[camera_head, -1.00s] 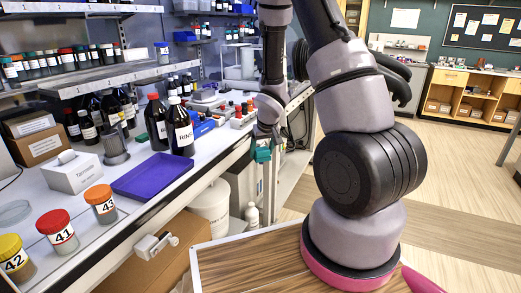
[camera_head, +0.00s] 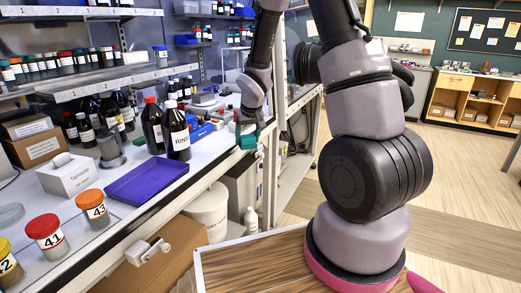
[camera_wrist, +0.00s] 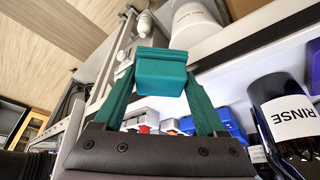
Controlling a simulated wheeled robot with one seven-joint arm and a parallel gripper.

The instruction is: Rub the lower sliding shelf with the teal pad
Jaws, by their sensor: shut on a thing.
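The teal pad (camera_wrist: 161,72) is a small block held between the two teal fingers of my gripper (camera_wrist: 163,85) in the wrist view. In the head view my gripper (camera_head: 247,134) with the pad is over the front edge of the white bench, right of the dark RINSE bottle (camera_head: 176,134). Two grey shelves with numbered front edges are at the upper left.
Dark bottles stand under the lower shelf. A blue tray (camera_head: 147,179), a white box (camera_head: 68,174) and jars 41 (camera_head: 48,236) and 43 (camera_head: 93,208) are on the bench. The RINSE bottle stands close to my gripper. The aisle floor at right is clear.

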